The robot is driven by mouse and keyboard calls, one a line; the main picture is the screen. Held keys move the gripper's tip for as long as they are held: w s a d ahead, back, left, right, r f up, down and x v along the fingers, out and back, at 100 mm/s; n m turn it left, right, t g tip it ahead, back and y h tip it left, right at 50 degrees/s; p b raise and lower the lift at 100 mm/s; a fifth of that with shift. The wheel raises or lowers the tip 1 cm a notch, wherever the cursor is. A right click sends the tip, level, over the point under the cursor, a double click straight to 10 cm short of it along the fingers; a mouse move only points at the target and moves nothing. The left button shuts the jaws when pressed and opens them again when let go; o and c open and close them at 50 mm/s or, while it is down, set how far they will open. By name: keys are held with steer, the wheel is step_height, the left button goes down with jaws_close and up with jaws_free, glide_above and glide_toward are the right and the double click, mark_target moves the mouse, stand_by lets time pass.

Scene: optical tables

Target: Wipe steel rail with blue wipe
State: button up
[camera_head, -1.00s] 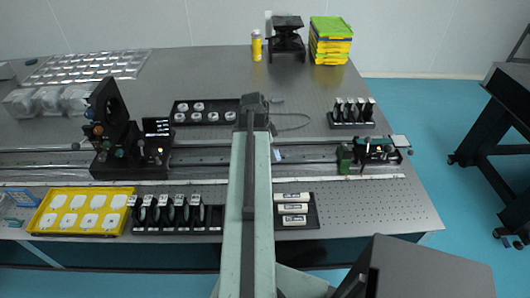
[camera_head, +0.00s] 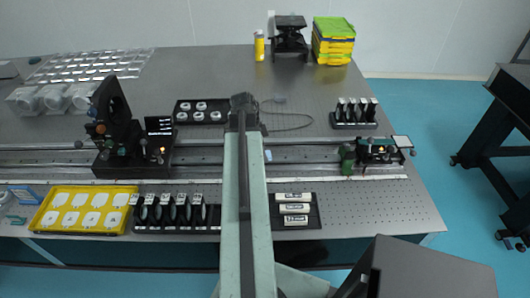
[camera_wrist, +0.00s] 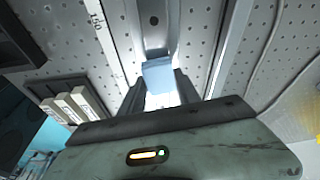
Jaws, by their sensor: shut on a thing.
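The blue wipe (camera_wrist: 158,75) is held between the two dark fingers of my gripper (camera_wrist: 160,90) in the wrist view. A small part of the wipe (camera_head: 268,156) shows just right of my arm in the head view. The steel rail (camera_head: 312,155) runs left to right along the table, and my arm hides part of it. In the wrist view the rail (camera_wrist: 153,18) runs up the picture, with the wipe over it. I cannot tell whether the wipe touches the rail. My fingertips are hidden in the head view.
A black mount assembly (camera_head: 125,140) stands on the rail at left, and a green-and-black stage (camera_head: 365,152) at right. A tray of white blocks (camera_head: 296,228) lies in front of the rail, and a black tray of white rings (camera_head: 205,121) behind it. A loose cable (camera_head: 290,127) lies behind the rail.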

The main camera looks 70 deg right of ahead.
steer(key=shift+r+p, duration=3)
step_height(320, 180, up, 3)
steer(key=p, duration=0.3)
